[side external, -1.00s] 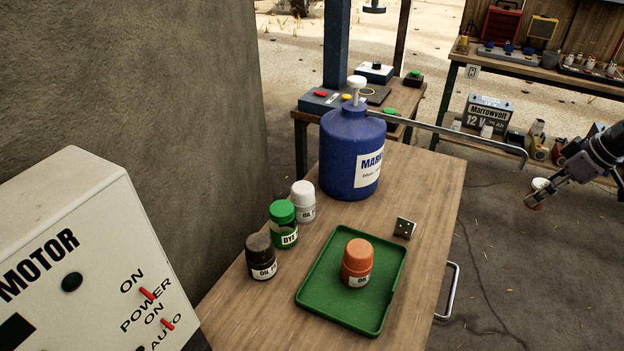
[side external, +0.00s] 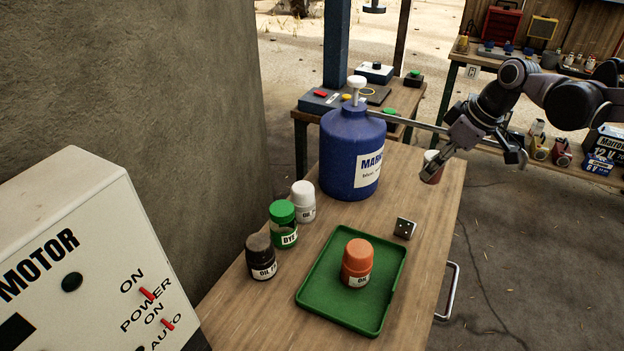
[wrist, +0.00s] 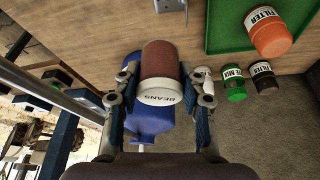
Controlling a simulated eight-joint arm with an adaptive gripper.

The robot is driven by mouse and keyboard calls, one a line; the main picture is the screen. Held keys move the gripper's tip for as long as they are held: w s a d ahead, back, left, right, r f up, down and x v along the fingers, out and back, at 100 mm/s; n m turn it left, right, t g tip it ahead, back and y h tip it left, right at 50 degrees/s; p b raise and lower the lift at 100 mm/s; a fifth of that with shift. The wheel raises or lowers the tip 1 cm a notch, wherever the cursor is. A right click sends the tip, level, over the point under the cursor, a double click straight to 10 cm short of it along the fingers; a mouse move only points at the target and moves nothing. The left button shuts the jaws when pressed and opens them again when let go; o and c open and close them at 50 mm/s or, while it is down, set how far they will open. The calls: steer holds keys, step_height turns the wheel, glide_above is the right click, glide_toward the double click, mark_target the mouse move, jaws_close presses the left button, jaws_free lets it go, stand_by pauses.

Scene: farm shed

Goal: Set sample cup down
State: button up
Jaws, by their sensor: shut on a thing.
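The sample cup (side external: 432,168) is a small reddish-brown cup with a pale band; in the wrist view the cup (wrist: 162,62) shows a white label reading "BEANS". My gripper (side external: 441,160) is shut on it, with a finger on each side in the wrist view (wrist: 160,90). In the side view the cup appears over the far right part of the wooden table (side external: 425,190), right of the blue jug. It looks held above the tabletop, slightly tilted; the exact height is hard to tell.
A green tray (side external: 322,305) holds an orange jar (side external: 356,262). Black (side external: 261,257), green (side external: 283,225) and white (side external: 303,202) jars stand left.

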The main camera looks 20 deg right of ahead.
steer(key=w+a+f+n+g+y, duration=0.15)
steer(key=a+n+g, duration=0.25)
steer(key=a+n, duration=1.5)
steer(key=s+a+f+g, duration=0.15)
steer(key=s+a, duration=0.25)
steer(key=a, duration=0.8)
steer(key=s+a+f+g, duration=0.15)
steer(key=s+a, duration=0.25)
steer(key=a, duration=0.8)
steer(key=shift+m, duration=0.3)
step_height(320, 180, down, 6)
steer(key=shift+s+a, duration=0.15)
steer(key=shift+f, duration=2.4)
steer(key=shift+f, duration=0.1)
steer(key=o, duration=1.2)
steer(key=shift+f, duration=0.1)
steer(key=shift+c, duration=0.2)
